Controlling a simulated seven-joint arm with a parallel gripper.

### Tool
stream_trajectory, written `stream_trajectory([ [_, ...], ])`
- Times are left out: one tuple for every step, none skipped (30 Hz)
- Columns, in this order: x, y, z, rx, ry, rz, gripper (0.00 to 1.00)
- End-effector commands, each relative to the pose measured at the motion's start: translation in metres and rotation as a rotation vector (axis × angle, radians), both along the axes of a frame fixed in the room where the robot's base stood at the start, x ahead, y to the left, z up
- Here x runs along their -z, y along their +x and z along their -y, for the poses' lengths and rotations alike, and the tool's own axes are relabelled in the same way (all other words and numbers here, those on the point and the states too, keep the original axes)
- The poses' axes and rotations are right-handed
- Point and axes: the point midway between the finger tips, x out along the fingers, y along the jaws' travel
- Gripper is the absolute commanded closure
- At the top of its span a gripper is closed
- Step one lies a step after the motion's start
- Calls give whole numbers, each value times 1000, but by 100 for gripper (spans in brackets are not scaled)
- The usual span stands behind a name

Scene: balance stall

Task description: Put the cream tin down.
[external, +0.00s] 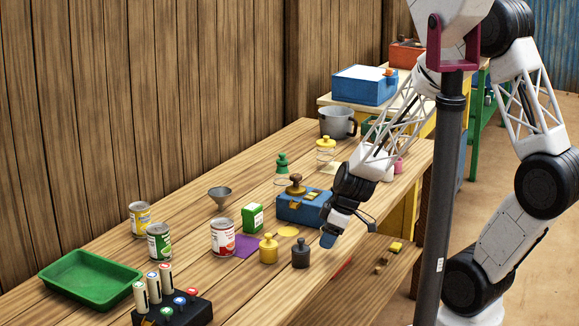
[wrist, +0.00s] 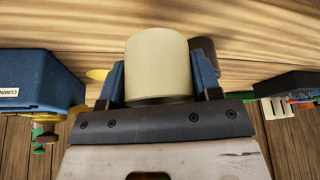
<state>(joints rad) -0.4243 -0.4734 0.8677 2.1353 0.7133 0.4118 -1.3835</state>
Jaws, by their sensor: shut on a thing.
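The cream tin (wrist: 157,65) is a plain, pale cylinder in the middle of the wrist view. My gripper (wrist: 160,80) is shut on it, with one blue finger on each side. In the external view my gripper (external: 346,231) is over the front edge of the wooden table, to the right of the dark weight. The tin cannot be made out there; my gripper and wrist hide it. I cannot tell whether the tin touches the table.
Near my gripper are a dark weight (external: 301,253), a yellow weight (external: 268,250) and a blue box (external: 303,207). Several food tins, a green carton (external: 253,217) and a purple square (external: 243,247) lie further left. A green tray (external: 91,279) and black rack (external: 183,311) are front left.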

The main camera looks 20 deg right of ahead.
Motion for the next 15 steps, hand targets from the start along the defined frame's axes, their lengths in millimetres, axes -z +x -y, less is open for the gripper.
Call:
stream_trajectory([
  [-2, -6, 3, 0, 1, 1, 69],
  [-2, -9, 5, 0, 1, 1, 69],
  [-2, -14, 8, 0, 1, 1, 69],
  [-2, -18, 10, 0, 1, 1, 69],
  [-3, -21, 12, 0, 1, 1, 69],
  [-4, -25, 14, 0, 1, 1, 69],
  [-4, -29, 16, 0, 1, 1, 69],
  [-4, -33, 18, 0, 1, 1, 69],
  [-5, -37, 21, 1, 0, 2, 69],
  [-5, -40, 23, 0, 0, 2, 69],
  [-5, -44, 25, 0, 0, 2, 69],
  [-6, -49, 27, 0, 0, 2, 69],
  [-6, -52, 29, 0, 0, 2, 69],
  [-7, -55, 31, 0, 0, 2, 69],
  [-7, -59, 33, 0, 0, 2, 69],
])
